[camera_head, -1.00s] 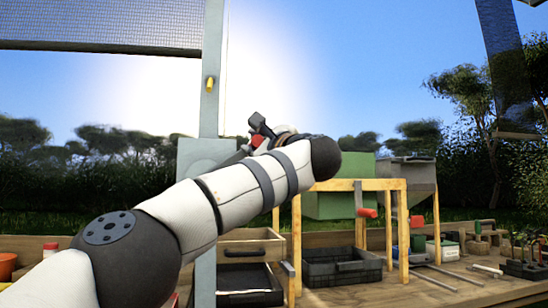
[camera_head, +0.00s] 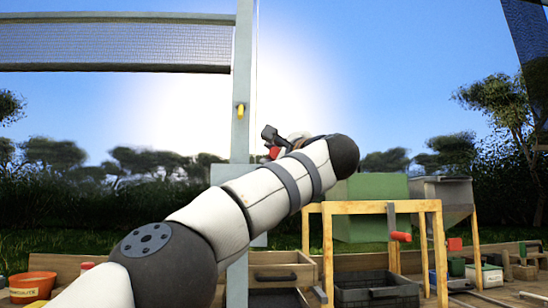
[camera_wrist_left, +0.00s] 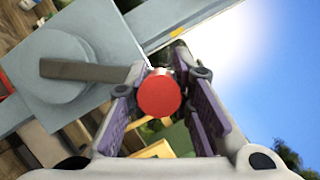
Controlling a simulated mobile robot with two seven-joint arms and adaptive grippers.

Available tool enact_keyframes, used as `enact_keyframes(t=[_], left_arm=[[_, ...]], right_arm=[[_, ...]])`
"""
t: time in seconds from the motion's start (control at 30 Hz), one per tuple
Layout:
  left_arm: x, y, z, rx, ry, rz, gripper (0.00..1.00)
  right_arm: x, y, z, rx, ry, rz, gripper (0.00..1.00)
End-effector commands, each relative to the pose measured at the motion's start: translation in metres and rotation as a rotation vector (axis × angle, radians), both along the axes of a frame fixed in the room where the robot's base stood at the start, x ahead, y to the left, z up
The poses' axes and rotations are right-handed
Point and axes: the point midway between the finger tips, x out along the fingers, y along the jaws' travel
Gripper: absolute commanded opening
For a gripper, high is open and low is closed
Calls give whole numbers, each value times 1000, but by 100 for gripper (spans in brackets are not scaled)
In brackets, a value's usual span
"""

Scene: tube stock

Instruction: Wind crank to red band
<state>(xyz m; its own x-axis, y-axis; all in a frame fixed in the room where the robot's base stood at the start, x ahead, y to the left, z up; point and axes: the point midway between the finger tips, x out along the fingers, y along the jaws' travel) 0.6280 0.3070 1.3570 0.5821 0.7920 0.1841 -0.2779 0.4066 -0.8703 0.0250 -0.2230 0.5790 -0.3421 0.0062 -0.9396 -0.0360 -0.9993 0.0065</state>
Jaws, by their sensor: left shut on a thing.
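The crank shows in the left wrist view as a flat grey-brown arm (camera_wrist_left: 85,71) on a round hub, fixed to a grey plate (camera_wrist_left: 95,30). Its round red knob (camera_wrist_left: 159,96) sits between the fingers of my left gripper (camera_wrist_left: 163,90), which is shut on it. In the head view my left arm reaches up to the grey post (camera_head: 242,100) and hides most of the gripper and crank. A bit of red (camera_head: 273,152) shows beside the wrist. A yellow piece (camera_head: 240,110) sits on the post. I cannot make out a red band on it.
A mesh panel (camera_head: 120,46) spans the upper left. Below stand a wooden frame (camera_head: 375,207) with a red-handled part (camera_head: 400,236), a dark crate (camera_head: 350,297) and a wooden box (camera_head: 285,273). An orange pot (camera_head: 32,287) is at lower left.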

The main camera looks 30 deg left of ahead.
Motion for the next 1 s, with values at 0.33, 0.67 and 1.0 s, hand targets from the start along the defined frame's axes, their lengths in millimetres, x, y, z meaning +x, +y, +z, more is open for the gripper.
enact_keyframes(t=[0.33, 0.67, 1.0], left_arm=[[-4, 2, 7, 6, -12, 5, 41], [-7, -9, 2, 5, -6, 0, 41], [-57, -74, -13, 7, -9, 1, 41]], right_arm=[[1, 0, 1, 0, -3, 0, 40], [0, 0, 0, 0, -1, 0, 40], [0, 0, 0, 0, 0, 0, 40]])
